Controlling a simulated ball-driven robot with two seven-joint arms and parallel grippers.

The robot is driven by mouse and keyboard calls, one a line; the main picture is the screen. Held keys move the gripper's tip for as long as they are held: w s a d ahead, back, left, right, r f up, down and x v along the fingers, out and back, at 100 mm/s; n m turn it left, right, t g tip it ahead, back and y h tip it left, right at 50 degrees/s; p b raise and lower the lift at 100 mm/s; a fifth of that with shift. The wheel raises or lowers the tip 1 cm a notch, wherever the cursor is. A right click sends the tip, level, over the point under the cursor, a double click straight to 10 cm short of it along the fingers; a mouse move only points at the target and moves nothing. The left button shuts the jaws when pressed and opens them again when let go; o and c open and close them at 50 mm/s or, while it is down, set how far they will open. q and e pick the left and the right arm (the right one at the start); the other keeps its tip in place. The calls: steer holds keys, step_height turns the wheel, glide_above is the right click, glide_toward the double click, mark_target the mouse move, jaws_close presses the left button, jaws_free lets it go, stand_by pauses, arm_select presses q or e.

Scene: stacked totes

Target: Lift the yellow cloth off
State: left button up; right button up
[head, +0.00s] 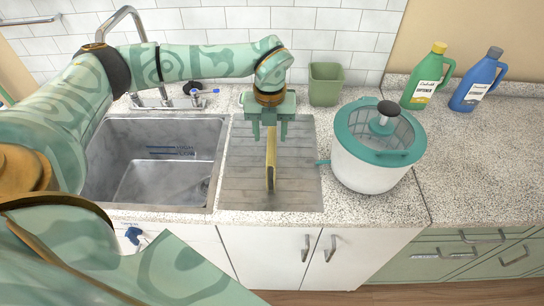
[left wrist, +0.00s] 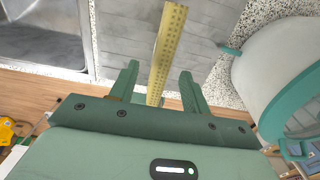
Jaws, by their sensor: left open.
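The yellow cloth (head: 271,168) shows as a narrow upright strip over the ribbed drainboard (head: 242,180). In the left wrist view the cloth (left wrist: 170,35) is a long dotted yellow strip running between the fingers. What holds it up cannot be made out. My left gripper (head: 270,131) points down over the cloth's far end. It is open, with one finger on each side of the strip, and gaps show between fingers and cloth in the left wrist view (left wrist: 160,72). My right gripper is not in view.
A steel sink (head: 150,185) with a tap lies left of the drainboard. A white tub with a teal lid (head: 372,160) stands close on the right. A green bin (head: 325,84) is behind. Green (head: 427,78) and blue (head: 477,82) bottles stand far right; the counter before them is clear.

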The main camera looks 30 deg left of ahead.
mark_target(271, 142)
arm_select(q)
step_height(271, 142, down, 6)
steer(key=shift+d+f+b, duration=0.1)
steer(key=shift+d+b, duration=0.05)
steer(key=shift+b, duration=0.15)
jaws_close()
